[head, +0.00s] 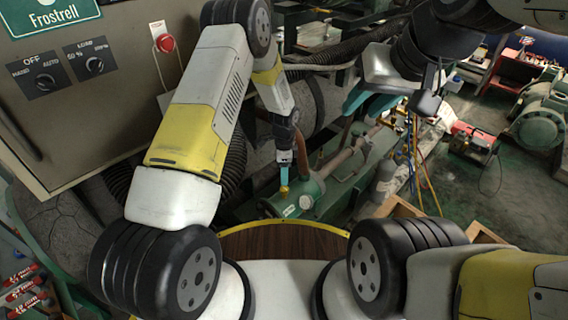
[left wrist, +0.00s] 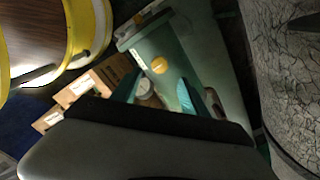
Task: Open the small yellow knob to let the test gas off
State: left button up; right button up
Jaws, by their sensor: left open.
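The small yellow knob (head: 284,189) shows at the end of a green cylinder (head: 340,180) in the head view. In the left wrist view the yellow knob (left wrist: 159,66) is a round disc on the green end. My left gripper (head: 284,178) is pointed down just above the knob. In the left wrist view its teal fingers stand apart with the knob beyond and between them, and nothing is held. Contact with the knob cannot be told. My right gripper (head: 368,101) is further right, above the green machine, its fingers partly hidden.
A round white-faced gauge (head: 305,202) sits beside the knob. A grey control panel (head: 75,80) stands at the left. Coloured hoses (head: 412,155) hang right of the cylinder. A red machine (head: 474,142) stands on the floor at the right.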

aim_at(284, 188)
pick_arm(q)
notch_tip(284, 188, down, 8)
jog(key=shift+r, duration=0.2)
grip_shut()
dwell(0.4)
